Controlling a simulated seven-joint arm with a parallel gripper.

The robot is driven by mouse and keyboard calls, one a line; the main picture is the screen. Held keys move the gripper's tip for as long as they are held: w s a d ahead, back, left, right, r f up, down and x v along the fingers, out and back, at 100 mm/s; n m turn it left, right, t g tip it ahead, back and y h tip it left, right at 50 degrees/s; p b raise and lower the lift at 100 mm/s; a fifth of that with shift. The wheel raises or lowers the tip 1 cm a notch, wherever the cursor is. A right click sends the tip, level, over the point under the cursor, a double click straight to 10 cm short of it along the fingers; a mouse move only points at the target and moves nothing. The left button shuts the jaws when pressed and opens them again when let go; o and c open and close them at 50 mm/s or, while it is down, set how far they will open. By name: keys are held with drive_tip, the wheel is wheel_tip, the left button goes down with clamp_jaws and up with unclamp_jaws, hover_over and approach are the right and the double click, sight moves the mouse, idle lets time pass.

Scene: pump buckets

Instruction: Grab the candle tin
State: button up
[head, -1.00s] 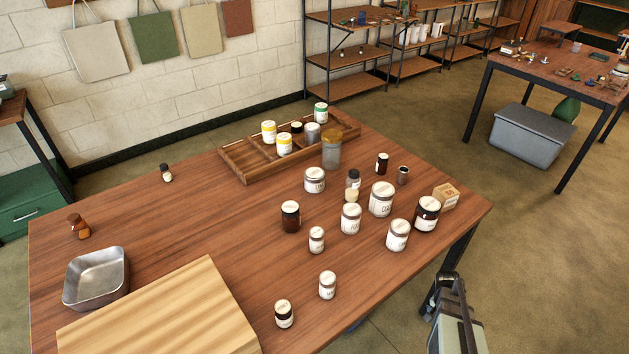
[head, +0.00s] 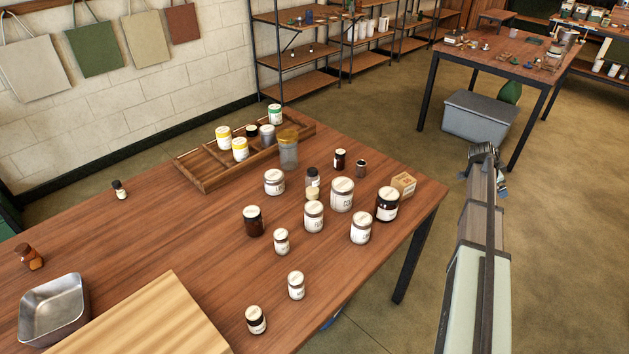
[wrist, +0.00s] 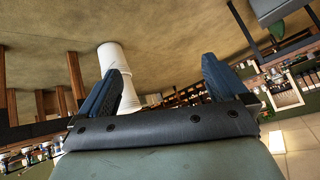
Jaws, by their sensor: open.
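No single item is clearly readable as the candle tin. A small grey metal-looking tin (head: 267,135) stands in the wooden tray (head: 205,186) beside yellow-labelled jars, and several lidded jars stand on the table in front. My gripper (head: 484,158) is to the right of the table, over the floor and away from all the jars. In the wrist view my gripper (wrist: 165,85) is open, with its two dark fingers apart and nothing between them. A white stacked shape shows beyond the left finger.
A metal pan (head: 52,308) and a pale board (head: 150,325) lie at front left. A second table (head: 500,55) stands behind, a grey bin beneath it.

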drive_tip(key=w+a+r+m, duration=0.1)
drive_tip(key=w+a+r, duration=0.2)
drive_tip(key=w+r, duration=0.3)
drive_tip(key=w+a+r+m+y, duration=0.1)
drive_tip(key=w+a+r, duration=0.15)
drive_tip(key=a, duration=0.35)
drive_tip(key=w+a+r+y, duration=0.1)
drive_tip(key=w+a+r, duration=0.15)
drive_tip(key=a, duration=0.45)
drive_tip(key=r+n+g+y, duration=0.1)
drive_tip(key=n+g+y, duration=0.15)
drive_tip(key=y, duration=0.35)
hover_over(273, 175)
drive_tip(key=a, duration=0.1)
drive_tip(key=shift+g, duration=0.45)
drive_tip(key=f, duration=0.7)
drive_tip(key=shift+s+f, duration=0.25)
drive_tip(key=shift+s, duration=0.05)
drive_tip(key=shift+w+d+f, duration=0.1)
drive_tip(key=shift+d+f, duration=0.05)
drive_tip(key=shift+f, duration=0.75)
drive_tip(key=shift+w+d+f, duration=0.15)
drive_tip(key=shift+d+f, duration=0.05)
drive_tip(key=shift+f, duration=0.7)
drive_tip(key=shift+w+d+f, duration=0.1)
drive_tip(key=shift+d+f, duration=0.05)
drive_tip(key=shift+f, duration=0.75)
